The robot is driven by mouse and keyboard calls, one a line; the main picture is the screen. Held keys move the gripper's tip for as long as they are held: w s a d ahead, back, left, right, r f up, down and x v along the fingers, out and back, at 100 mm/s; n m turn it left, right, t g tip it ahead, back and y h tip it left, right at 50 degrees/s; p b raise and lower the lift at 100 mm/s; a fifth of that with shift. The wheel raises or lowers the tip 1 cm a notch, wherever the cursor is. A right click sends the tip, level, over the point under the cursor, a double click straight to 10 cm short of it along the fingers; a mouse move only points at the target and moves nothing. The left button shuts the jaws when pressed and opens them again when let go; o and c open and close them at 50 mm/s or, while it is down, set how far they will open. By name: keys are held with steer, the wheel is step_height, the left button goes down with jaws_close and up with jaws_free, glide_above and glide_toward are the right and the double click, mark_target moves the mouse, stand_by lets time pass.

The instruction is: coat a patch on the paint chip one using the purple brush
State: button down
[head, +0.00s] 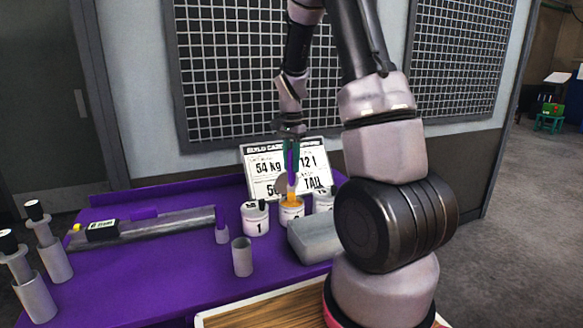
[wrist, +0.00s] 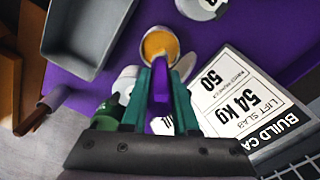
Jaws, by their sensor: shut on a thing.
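My gripper (head: 291,157) has green fingers shut on the purple brush (head: 292,172), which points down over the middle white can (head: 291,214). Orange shows at the brush's lower end and at the can's mouth; I cannot tell how deep the bristles sit. In the wrist view the purple handle (wrist: 160,82) lies between the fingers (wrist: 160,66), in front of the can with orange paint (wrist: 159,42). I cannot make out paint chip one in either view.
A white can marked 1 (head: 256,222) stands left of the middle can, another (head: 323,203) right. A grey tray (head: 314,243) and grey cup (head: 242,258) stand nearer. A sign board (head: 262,182) stands behind. Grey cylinders (head: 36,302) are at far left.

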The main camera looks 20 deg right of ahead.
steer(key=shift+r, duration=2.7)
